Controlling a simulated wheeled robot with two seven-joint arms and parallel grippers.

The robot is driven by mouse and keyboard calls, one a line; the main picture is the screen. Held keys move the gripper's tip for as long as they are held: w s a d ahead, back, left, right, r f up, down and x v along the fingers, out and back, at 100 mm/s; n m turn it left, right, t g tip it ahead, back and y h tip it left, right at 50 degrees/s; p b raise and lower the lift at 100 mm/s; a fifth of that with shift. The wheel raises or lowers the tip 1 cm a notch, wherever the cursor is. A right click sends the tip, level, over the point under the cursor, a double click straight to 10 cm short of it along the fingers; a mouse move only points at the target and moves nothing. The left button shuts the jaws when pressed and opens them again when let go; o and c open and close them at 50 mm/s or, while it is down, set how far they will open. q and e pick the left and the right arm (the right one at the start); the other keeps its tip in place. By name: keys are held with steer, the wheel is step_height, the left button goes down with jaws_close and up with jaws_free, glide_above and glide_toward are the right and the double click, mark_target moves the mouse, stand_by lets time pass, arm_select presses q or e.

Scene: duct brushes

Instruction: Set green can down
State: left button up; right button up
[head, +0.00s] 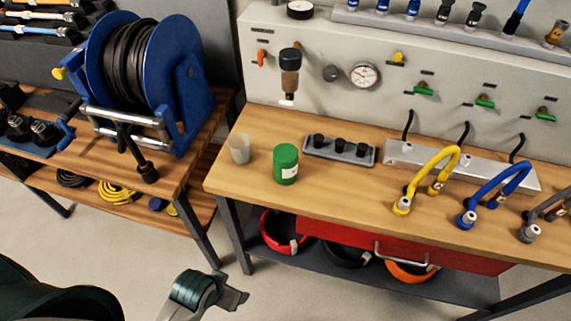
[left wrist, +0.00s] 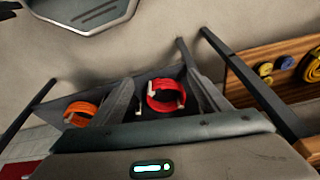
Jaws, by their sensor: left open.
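The green can (head: 286,165) stands upright on the wooden workbench (head: 240,184), near its left end, with a pale label on its side. Nothing is touching it. My left gripper (head: 236,298) is low at the bottom of the head view, in front of the bench and well apart from the can. In the left wrist view my left gripper (left wrist: 162,84) has its fingers spread, with no object held between them. The can does not show in that view. My right gripper is in neither view.
A translucent cup (head: 240,149) stands left of the can, and a grey tray with black knobs (head: 340,150) to its right. Yellow (head: 425,180) and blue hoses (head: 495,193) are farther right. A red coil (head: 280,232) lies on the lower shelf. A hose reel (head: 140,80) stands on the left bench.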

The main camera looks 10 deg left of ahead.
arm_select(q)
steer(key=s+a+f+g+b, duration=0.1)
steer(key=s+f, duration=0.2)
steer(key=f, duration=1)
steer(key=s+f, duration=0.4)
steer(key=f, duration=0.9)
steer(key=s+a+f+g+b, duration=0.1)
steer(key=s+a+f, duration=0.2)
steer(key=s+f, duration=1)
steer(key=shift+s+f, duration=0.25)
steer(key=shift+s, duration=0.6)
steer(key=shift+c, duration=0.2)
